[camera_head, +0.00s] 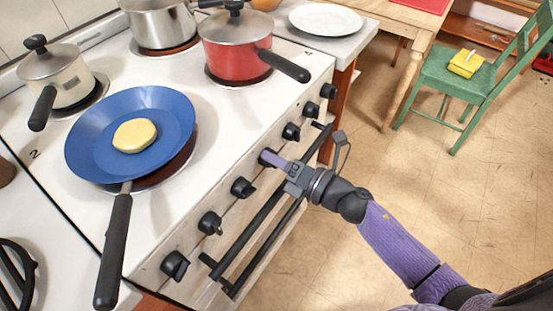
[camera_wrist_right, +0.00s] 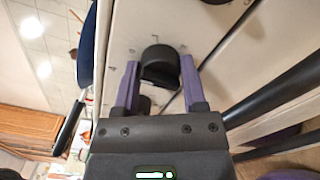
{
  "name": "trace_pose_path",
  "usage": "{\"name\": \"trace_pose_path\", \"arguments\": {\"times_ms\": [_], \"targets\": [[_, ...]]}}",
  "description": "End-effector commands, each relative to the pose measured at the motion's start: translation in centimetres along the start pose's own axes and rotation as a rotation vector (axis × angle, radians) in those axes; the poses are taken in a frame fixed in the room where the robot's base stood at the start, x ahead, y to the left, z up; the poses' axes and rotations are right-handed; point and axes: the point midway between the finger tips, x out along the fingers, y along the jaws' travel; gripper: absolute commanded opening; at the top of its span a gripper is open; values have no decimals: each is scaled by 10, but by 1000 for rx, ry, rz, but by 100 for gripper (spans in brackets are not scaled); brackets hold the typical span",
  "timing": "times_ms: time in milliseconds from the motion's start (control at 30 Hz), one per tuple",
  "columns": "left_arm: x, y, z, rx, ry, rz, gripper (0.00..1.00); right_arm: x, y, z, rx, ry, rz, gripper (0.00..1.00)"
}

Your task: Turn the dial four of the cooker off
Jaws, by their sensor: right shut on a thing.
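The white cooker (camera_head: 150,240) has a row of black dials along its sloping front panel. My right gripper (camera_head: 272,158) reaches in from the right at the fourth dial (camera_head: 264,158) counted from the near left end. In the right wrist view this black dial (camera_wrist_right: 160,62) sits between the two purple fingers of the gripper (camera_wrist_right: 160,75), which are shut on it. Most of the dial is hidden by the fingers in the head view. Any marks around it are too small to read. My left gripper is not in view.
A dark oven handle bar (camera_head: 262,225) runs below the dials, close under my right gripper. A blue pan (camera_head: 90,150) with a yellow item in it, a red pot (camera_head: 235,50) and other pots stand on the hob.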

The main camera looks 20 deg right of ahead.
Motion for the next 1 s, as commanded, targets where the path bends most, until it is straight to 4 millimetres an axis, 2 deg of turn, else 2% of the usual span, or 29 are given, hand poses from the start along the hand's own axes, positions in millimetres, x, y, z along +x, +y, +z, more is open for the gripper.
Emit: {"name": "trace_pose_path", "arguments": {"times_ms": [500, 533, 667, 700, 1000], "targets": [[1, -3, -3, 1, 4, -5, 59, 0, 0, 0, -17, 1, -1, 0], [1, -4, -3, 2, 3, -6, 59, 0, 0, 0, -17, 1, -1, 58], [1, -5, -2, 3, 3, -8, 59, 0, 0, 0, -17, 1, -1, 86], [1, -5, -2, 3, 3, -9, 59, 0, 0, 0, -17, 1, -1, 89], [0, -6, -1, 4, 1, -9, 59, -3, 0, 0, -15, 1, -1, 89]]}}
